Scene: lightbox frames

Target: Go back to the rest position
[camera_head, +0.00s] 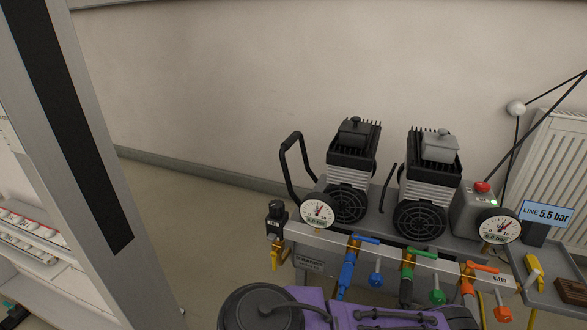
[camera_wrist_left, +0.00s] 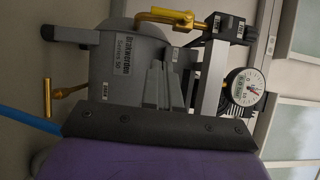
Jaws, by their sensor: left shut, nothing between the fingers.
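My left gripper (camera_wrist_left: 157,72) shows in the left wrist view as two grey fingers side by side above a dark bolted bar. It is shut and empty, in front of the grey compressor tank (camera_wrist_left: 118,62). I cannot tell whether it touches the tank. In the head view, a purple and black part of my own arm crosses the bottom edge, in front of the compressor's valve rail (camera_head: 330,241); the left gripper cannot be made out there. My right gripper is in neither view.
A twin-motor compressor (camera_head: 348,178) stands by the wall, with a left gauge (camera_head: 317,213), right gauge (camera_head: 498,227), blue valve (camera_head: 349,262), green valve (camera_head: 407,264) and orange valve (camera_head: 469,277). A tray (camera_head: 541,299) is at right. A grey post (camera_head: 88,160) and shelf (camera_head: 50,285) stand left.

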